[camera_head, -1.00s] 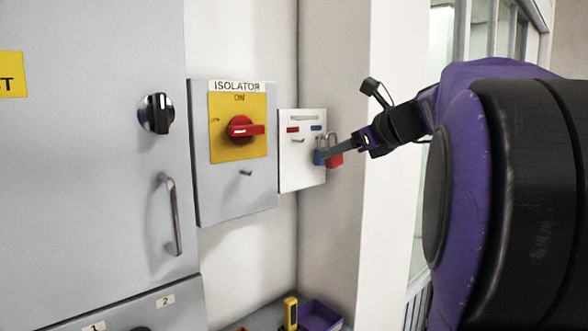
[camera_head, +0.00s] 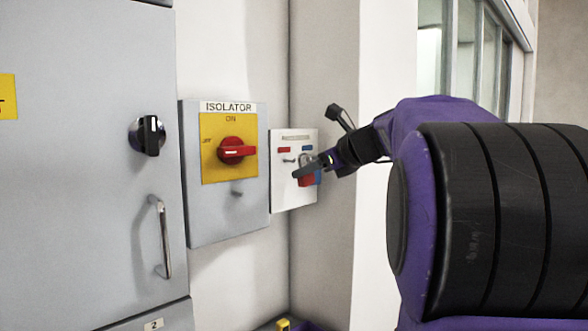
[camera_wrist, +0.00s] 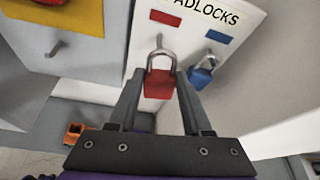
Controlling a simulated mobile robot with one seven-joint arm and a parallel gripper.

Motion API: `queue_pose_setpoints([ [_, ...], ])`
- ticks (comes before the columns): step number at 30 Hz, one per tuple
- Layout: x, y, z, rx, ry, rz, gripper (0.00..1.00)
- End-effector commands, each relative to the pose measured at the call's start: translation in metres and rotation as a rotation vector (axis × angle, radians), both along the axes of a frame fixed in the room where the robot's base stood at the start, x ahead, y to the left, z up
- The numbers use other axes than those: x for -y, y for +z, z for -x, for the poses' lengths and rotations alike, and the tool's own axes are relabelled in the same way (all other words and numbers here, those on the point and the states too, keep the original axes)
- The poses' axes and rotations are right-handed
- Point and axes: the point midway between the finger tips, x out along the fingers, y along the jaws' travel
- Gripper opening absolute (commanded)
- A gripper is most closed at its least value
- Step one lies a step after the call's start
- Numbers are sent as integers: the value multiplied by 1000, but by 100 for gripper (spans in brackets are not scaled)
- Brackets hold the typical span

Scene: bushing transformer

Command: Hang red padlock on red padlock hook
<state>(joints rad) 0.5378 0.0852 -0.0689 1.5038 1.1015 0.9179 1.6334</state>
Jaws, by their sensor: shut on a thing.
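My gripper (camera_wrist: 157,92) is shut on the red padlock (camera_wrist: 160,85), holding it upright by its body with the shackle upward. The red padlock also shows in the head view (camera_head: 306,181), partly behind my gripper (camera_head: 301,171). The red padlock hook (camera_wrist: 158,42) is a grey peg under the red label (camera_wrist: 165,18). In the wrist view the peg lines up with the top of the shackle. In the head view the hook (camera_head: 289,160) shows left of the shackle, apart from it.
The blue padlock (camera_wrist: 202,73) hangs under the blue label (camera_wrist: 218,37), close to the right of my gripper. The isolator box (camera_head: 228,215) with its red switch stands left of the padlock board (camera_head: 281,196). An orange object (camera_wrist: 75,132) lies low on the left.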

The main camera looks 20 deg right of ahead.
Motion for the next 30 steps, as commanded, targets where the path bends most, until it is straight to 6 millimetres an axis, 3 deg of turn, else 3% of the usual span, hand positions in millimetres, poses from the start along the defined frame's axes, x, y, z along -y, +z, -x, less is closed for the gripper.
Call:
queue_pose_setpoints([
  [15,-11,-3,-29,1,1,-1,0],
  [30,-14,-11,-38,1,0,0,0],
])
